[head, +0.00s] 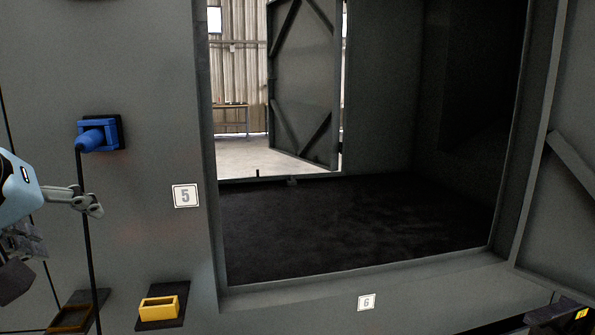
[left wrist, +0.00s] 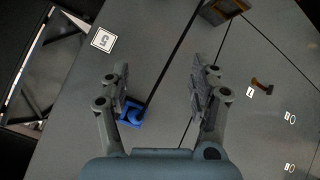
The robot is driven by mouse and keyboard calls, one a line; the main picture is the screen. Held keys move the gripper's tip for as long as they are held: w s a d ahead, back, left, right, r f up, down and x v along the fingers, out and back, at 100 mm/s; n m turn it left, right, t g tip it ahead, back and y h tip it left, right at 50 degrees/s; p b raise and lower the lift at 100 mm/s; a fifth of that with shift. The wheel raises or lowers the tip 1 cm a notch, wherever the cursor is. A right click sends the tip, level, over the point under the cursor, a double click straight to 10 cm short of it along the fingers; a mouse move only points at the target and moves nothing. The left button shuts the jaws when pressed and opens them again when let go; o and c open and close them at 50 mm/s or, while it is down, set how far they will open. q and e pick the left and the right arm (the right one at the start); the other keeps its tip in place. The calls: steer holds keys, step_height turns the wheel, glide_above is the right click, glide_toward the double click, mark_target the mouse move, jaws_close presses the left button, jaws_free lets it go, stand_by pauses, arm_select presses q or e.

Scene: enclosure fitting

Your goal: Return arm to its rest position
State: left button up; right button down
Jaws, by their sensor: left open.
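My left gripper (head: 58,218) is at the left edge of the head view, in front of the grey wall. It is open and empty. Its two fingers also stand apart in the left wrist view (left wrist: 162,90). A blue plug (head: 95,138) sits in a blue socket on the wall, above and beyond the gripper. The plug's black cable (head: 89,240) hangs down past the fingertip. In the left wrist view the blue plug (left wrist: 130,114) shows by the left finger, partly hidden.
A yellow-rimmed socket (head: 159,308) and a brownish fixture (head: 75,313) are low on the wall. Number plates 5 (head: 185,195) and 6 (head: 366,302) flank a large opening with a dark floor (head: 350,225). A dark part with a yellow mark (head: 582,314) is at bottom right.

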arm_select(q)
steer(key=s+d+f+m+g+h, duration=0.1)
steer(key=s+f+m+g, duration=0.25)
steer(key=s+f, duration=0.75)
steer(key=s+d+f+m+g, duration=0.25)
steer(key=s+f+m, duration=0.25)
steer(key=s+f, duration=0.55)
step_height(320, 180, down, 15)
steer(key=a+g, duration=0.1)
steer(key=a, duration=0.2)
steer(key=s+f, duration=0.5)
steer(key=f, duration=0.5)
steer(key=s+a+f+g, duration=0.1)
steer(key=s+f, duration=0.4)
steer(key=f, duration=0.6)
steer(key=shift+s+a, duration=0.2)
steer(key=shift+s, duration=0.05)
steer(key=shift+g, duration=0.5)
steer(key=s+f, duration=0.2)
steer(key=s, duration=0.1)
steer(key=s+f, duration=0.1)
steer(key=s, duration=0.2)
steer(key=s+f, duration=0.2)
steer(key=s, duration=0.2)
steer(key=shift+s+a+f, duration=0.1)
steer(key=shift+f, duration=0.2)
steer(key=shift+c, duration=0.3)
